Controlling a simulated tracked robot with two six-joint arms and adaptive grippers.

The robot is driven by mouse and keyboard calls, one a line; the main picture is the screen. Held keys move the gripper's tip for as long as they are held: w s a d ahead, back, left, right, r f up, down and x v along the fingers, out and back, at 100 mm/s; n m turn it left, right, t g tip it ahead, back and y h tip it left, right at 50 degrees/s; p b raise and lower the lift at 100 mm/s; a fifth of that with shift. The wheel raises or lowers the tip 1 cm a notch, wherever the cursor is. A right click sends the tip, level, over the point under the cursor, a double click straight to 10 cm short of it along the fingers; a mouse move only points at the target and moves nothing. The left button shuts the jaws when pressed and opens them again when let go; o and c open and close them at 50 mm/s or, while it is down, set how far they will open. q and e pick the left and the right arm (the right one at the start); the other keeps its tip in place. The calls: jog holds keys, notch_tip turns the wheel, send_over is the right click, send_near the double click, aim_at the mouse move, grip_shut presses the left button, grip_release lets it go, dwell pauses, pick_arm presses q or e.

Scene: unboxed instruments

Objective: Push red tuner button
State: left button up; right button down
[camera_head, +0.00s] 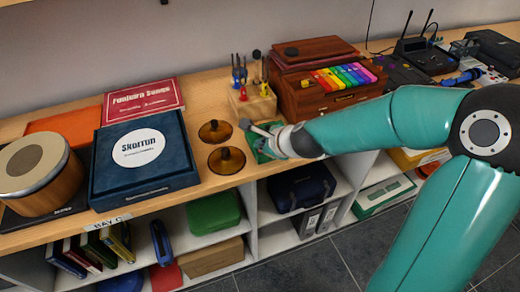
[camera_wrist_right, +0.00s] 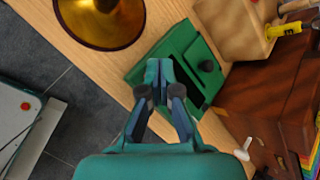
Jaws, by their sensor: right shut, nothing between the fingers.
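The tuner is most likely the small green box (camera_head: 262,150) near the front edge of the table. In the right wrist view the green box (camera_wrist_right: 190,42) shows a dark face and a black knob. No red button shows on it; my fingers cover part of it. My right gripper (camera_head: 250,128) is shut and empty, with its fingertips over the green box. In the right wrist view the closed fingertips (camera_wrist_right: 159,72) lie across the box's near part; I cannot tell whether they touch it. My left gripper is not in view.
Two amber cymbal-like discs (camera_head: 226,160) lie left of the green box. A wooden tool holder (camera_head: 252,102) stands behind it, and a wooden case with coloured keys (camera_head: 342,76) stands to the right. A blue Skorrun box (camera_head: 145,180) lies further left. Shelves are below the table edge.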

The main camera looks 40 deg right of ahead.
jog(key=shift+f, duration=0.15)
jog(key=shift+r+p, duration=0.5)
jog(key=shift+r, duration=0.15)
notch_tip(320, 180, up, 6)
jog(key=p, duration=0.6)
dwell(0.4)
